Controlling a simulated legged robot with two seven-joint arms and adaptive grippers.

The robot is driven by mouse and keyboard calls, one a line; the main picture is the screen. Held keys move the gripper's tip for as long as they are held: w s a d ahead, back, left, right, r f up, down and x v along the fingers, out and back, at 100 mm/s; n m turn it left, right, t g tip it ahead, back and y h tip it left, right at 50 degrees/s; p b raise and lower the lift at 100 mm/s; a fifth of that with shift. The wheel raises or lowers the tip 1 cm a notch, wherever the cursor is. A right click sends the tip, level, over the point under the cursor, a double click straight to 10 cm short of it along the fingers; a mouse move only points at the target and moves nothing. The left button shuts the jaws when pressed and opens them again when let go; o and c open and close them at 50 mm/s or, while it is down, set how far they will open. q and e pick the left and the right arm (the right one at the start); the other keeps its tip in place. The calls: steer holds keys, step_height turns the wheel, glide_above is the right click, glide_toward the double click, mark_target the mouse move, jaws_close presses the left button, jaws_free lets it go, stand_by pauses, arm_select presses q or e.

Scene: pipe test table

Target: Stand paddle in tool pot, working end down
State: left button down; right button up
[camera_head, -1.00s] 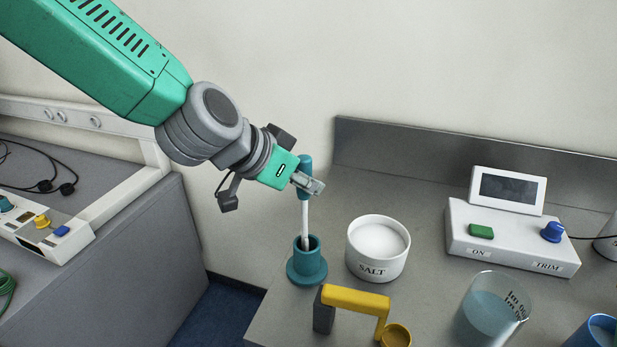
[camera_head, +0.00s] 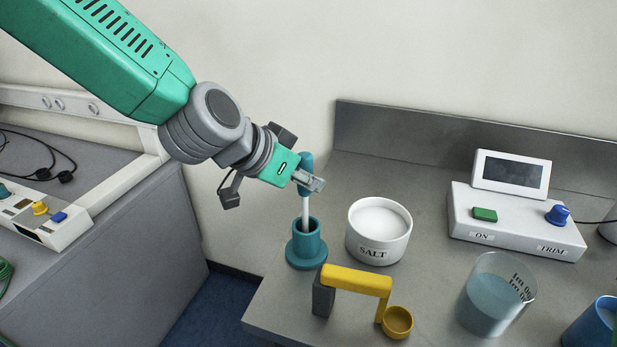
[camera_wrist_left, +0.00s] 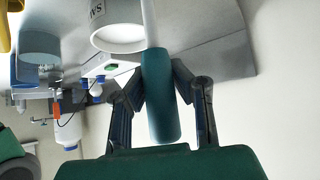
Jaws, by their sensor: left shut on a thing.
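The paddle has a teal handle (camera_head: 305,172) and a white shaft (camera_head: 305,210). It stands nearly upright with its lower end inside the teal tool pot (camera_head: 307,246), so its working end is hidden by the pot wall. My left gripper (camera_head: 309,181) is shut on the handle, above the pot. In the left wrist view the handle (camera_wrist_left: 160,95) sits between the two dark fingers. The pot stands near the table's left edge. My right gripper is not in view.
A white salt tub (camera_head: 379,232) stands just right of the pot. A yellow scoop (camera_head: 357,281) on a grey block is in front. A beaker (camera_head: 495,295), a blue cup (camera_head: 594,325) and a control box (camera_head: 515,222) are further right. Left of the table is a gap.

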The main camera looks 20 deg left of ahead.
arm_select(q)
steer(key=shift+d+f, duration=0.15)
steer(key=shift+f, duration=0.05)
steer(key=shift+f+b, duration=0.25)
steer(key=shift+b, duration=0.05)
steer(key=c, duration=1.4)
jaws_free()
steer(key=v, duration=0.7)
steer(key=shift+s+r, duration=0.1)
steer(key=shift+r, duration=0.05)
